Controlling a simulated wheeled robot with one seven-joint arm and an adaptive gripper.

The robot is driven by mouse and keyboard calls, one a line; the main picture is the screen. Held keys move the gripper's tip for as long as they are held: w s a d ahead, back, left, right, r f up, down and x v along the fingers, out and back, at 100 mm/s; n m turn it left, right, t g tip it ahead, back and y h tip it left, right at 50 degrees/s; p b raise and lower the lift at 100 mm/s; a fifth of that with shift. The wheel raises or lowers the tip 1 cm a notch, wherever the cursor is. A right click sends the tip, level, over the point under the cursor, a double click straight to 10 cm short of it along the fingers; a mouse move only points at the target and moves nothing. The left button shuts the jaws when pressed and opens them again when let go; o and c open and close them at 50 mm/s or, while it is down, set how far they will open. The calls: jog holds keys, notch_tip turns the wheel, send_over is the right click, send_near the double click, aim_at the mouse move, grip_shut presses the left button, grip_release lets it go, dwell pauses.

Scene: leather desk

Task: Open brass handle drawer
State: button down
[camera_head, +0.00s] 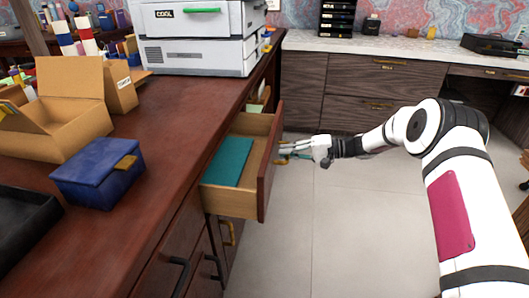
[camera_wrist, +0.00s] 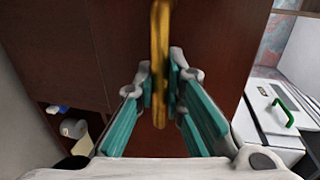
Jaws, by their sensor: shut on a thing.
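The drawer (camera_head: 226,203) stands pulled well out of the dark wooden desk in the head view, with a teal flat item (camera_head: 230,162) lying inside it. Its brass handle (camera_wrist: 159,60) runs upright through the wrist view, on the drawer's reddish-brown front (camera_wrist: 215,45). My gripper (camera_wrist: 160,88) is shut on the handle, with one teal-padded finger on each side of it. In the head view, my gripper (camera_head: 286,151) is at the outer face of the drawer front, and the handle is mostly hidden there by the fingers.
On the desk top (camera_head: 165,115) stand a blue box (camera_head: 92,175), open cardboard boxes (camera_head: 70,110), a black tray (camera_head: 22,225) and a white printer (camera_head: 200,35). Dark drawers (camera_head: 370,85) line the back. The pale floor (camera_head: 330,220) right of the drawer is clear.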

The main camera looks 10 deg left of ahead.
jog(key=f+b+v, duration=0.1)
jog(key=f+v, duration=0.2)
jog(key=v, duration=1.1)
jog(key=shift+d+b, duration=0.25)
jog(key=shift+b, duration=0.1)
jog(key=c, duration=1.7)
grip_release()
jog(key=shift+o, duration=0.2)
jog(key=shift+d, duration=0.1)
jog(key=v, duration=1.2)
jog(key=shift+w, duration=0.1)
